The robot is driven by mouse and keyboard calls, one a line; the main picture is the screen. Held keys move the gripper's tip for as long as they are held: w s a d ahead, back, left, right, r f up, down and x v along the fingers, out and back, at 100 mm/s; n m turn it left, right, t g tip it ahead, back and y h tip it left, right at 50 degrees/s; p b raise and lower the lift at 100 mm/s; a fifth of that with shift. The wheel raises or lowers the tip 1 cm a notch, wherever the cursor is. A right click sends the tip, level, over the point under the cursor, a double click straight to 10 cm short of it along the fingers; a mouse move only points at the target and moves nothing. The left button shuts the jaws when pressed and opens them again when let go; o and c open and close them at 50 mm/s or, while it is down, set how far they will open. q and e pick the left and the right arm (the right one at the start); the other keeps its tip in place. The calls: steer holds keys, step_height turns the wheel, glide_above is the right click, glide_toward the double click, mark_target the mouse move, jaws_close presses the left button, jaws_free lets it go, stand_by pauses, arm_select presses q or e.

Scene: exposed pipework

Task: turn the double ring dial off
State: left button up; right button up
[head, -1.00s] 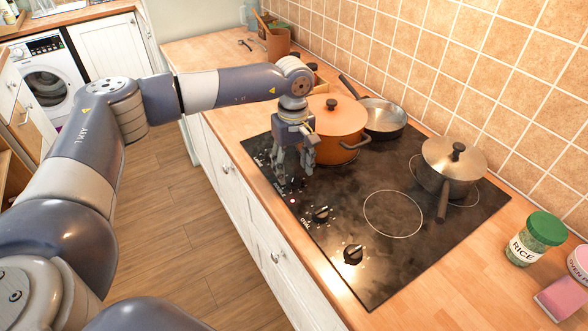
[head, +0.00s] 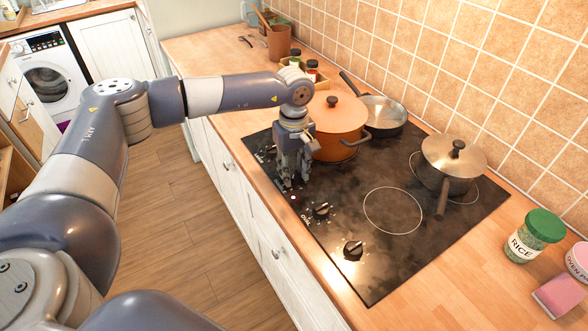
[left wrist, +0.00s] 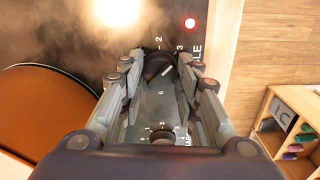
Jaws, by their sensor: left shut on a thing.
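My left gripper (head: 288,183) points down at the control strip along the front edge of the black hob (head: 330,265). In the left wrist view its fingertips (left wrist: 160,68) are shut on a black dial (left wrist: 158,66), one finger on each side. The printed label beside this dial is partly hidden; it ends in "LE". The dial's pointer mark faces up and to the right, with the numbers 2 and 3 near it. In the head view the gripper hides this dial. My right gripper is not in view.
Another dial (left wrist: 162,138) lies below the gripper. Two more dials (head: 321,210) and (head: 353,251) sit nearer. A red light (left wrist: 190,23) glows beside the held dial. An orange pot (head: 338,135) stands close behind the gripper; a frying pan (head: 383,115) and a grey pot (head: 450,170) stand farther off.

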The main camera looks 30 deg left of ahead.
arm_select(q)
steer(key=n+b, duration=0.1)
steer(key=n, duration=0.2)
steer(key=shift+f+b, duration=0.1)
steer(key=shift+b, duration=0.2)
steer(key=n+b, duration=0.1)
steer(key=n, duration=0.2)
steer(key=shift+n, duration=0.4)
steer(key=n+b, duration=0.1)
steer(key=n, duration=0.2)
steer(key=shift+n, duration=0.3)
steer(key=n+b, duration=0.1)
steer(key=n, duration=0.2)
steer(key=shift+n, duration=0.4)
steer(key=n+b, duration=0.1)
steer(key=n, duration=1.1)
steer(key=shift+r+n+b, duration=0.25)
steer(key=shift+n+b, duration=0.05)
steer(key=shift+b, duration=0.05)
steer(key=o, duration=1.1)
steer(key=shift+c, duration=0.2)
